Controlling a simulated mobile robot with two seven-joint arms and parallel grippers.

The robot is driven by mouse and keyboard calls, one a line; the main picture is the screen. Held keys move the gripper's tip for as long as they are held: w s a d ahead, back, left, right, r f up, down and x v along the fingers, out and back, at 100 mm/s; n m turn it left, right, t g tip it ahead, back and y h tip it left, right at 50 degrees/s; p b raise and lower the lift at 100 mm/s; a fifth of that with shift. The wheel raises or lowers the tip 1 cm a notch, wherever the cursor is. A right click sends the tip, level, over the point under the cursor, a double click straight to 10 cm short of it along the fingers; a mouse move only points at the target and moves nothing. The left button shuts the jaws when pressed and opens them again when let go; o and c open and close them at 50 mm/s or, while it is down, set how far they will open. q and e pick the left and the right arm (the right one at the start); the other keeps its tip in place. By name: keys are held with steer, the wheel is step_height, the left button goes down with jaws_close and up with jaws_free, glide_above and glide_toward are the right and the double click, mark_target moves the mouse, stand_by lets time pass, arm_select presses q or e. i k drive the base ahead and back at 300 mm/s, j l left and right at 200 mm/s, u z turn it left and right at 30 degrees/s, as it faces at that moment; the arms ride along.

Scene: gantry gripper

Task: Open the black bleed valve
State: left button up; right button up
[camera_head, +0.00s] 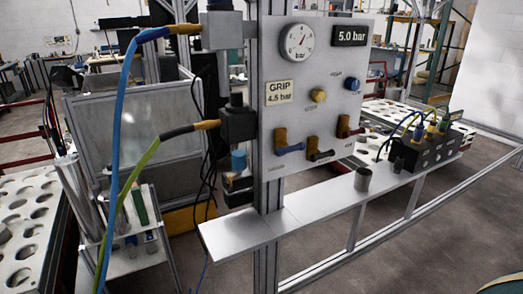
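A grey upright panel (338,88) carries three small valves with brass-coloured bodies in its lower half. The black valve (321,156) is the middle and lowest one, and its dark handle points to the right, roughly level. The blue valve (291,149) is to its left and the red valve (349,131) is up to its right. Their handles also point rightward. The small labels below the valves are too small to read. Neither of my grippers is in view, and nothing touches the valves.
The panel has a gauge (298,42), a "5.0 bar" display (349,36), a "GRIP 4.5 bar" label (279,92) and a yellow knob (318,95). Hoses (120,130) hang at left.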

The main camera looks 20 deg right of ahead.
mark_target(313, 158)
steer(key=l+u, duration=1)
steer(key=k+l+u, duration=0.3)
steer(key=l, duration=0.15)
steer(key=k+l+u, duration=0.1)
steer(key=l+u, duration=0.25)
steer(key=k+l+u, duration=0.15)
steer(key=k+l, duration=0.15)
steer(key=l, duration=0.2)
steer(key=k+l+u, duration=0.1)
steer(key=k+l, duration=0.2)
steer(key=l, duration=0.15)
